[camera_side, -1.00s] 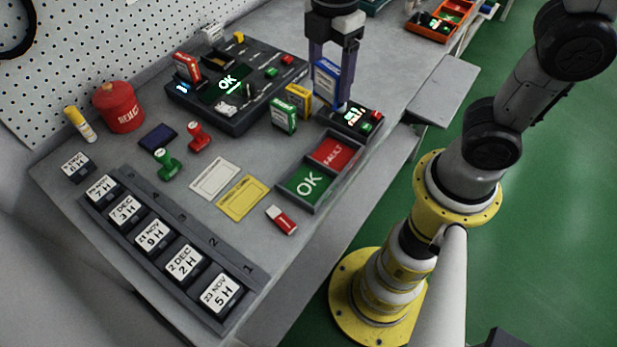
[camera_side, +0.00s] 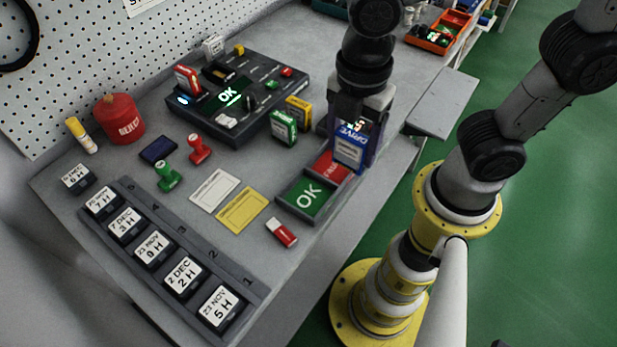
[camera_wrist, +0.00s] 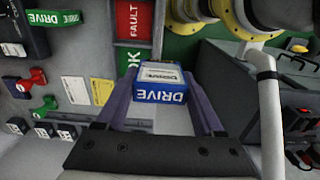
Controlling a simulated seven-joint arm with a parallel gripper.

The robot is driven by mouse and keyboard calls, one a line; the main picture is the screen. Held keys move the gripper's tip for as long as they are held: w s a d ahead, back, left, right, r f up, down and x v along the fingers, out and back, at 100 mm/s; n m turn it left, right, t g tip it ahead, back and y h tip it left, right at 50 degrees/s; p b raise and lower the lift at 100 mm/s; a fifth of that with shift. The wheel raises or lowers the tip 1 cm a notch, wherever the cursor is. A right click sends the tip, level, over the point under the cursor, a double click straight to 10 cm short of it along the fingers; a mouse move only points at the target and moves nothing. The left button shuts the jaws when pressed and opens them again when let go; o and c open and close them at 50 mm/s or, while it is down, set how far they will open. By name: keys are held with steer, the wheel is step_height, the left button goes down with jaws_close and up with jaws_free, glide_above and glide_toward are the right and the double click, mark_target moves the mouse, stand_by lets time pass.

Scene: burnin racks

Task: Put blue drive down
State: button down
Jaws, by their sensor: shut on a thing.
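The blue drive (camera_side: 350,152), a box with a white label, is held between the fingers of my gripper (camera_side: 352,135). In the wrist view the blue drive (camera_wrist: 160,84) sits between the two purple fingers of my gripper (camera_wrist: 162,88), with its DRIVE lettering upside down. In the side view it appears over or just beside the right end of the tray with the green OK pad (camera_side: 307,196) and the red FAULT pad (camera_side: 331,166). The drive and fingers partly cover the red pad. I cannot tell whether the drive touches anything below.
A green drive (camera_side: 284,127) and a yellow drive (camera_side: 299,111) stand beside the dark test rack (camera_side: 237,139), which holds a red drive (camera_side: 187,77). A red and white item (camera_side: 281,232) lies before the tray. White (camera_side: 214,190) and yellow (camera_side: 243,209) cards lie left of it.

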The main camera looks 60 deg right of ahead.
steer(key=w+a+f, duration=0.1)
steer(key=f, duration=0.1)
steer(key=w+a+f, duration=0.1)
steer(key=w+f, duration=0.1)
steer(key=w+a+f, duration=0.1)
steer(key=w+f, duration=0.1)
steer(key=shift+w+a+f, duration=0.25)
steer(key=shift+a+f, duration=0.1)
steer(key=shift+a, duration=0.05)
steer(key=shift+f, duration=1.55)
steer(key=shift+f, duration=0.15)
jaws_free()
